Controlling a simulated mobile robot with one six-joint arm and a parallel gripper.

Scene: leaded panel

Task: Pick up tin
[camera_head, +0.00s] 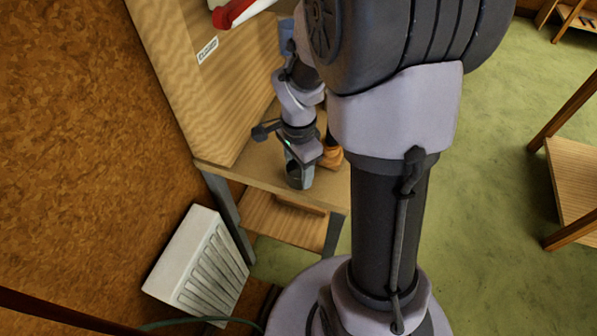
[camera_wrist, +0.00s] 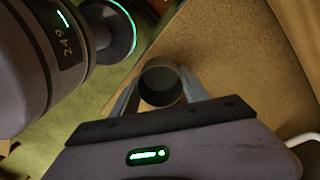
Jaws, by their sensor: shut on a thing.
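The tin (camera_wrist: 160,68) is a dull grey open-topped cylinder with a dark, seemingly empty inside. My gripper (camera_wrist: 161,92) has one finger on each side of it and is shut on it. In the head view the tin (camera_head: 294,180) shows as a small grey cylinder under my gripper (camera_head: 300,162), over the wooden bench top (camera_head: 240,172). It looks upright. I cannot tell whether its base rests on the wood or is just clear of it. My gripper hides part of its side.
An orange-brown object (camera_head: 331,157) stands just right of my gripper. A tall wooden back panel with a small label (camera_head: 208,50) rises behind the bench. A white radiator-like unit (camera_head: 200,265) stands at lower left. Green floor (camera_head: 500,110) lies open to the right, beside a wooden table (camera_head: 575,180).

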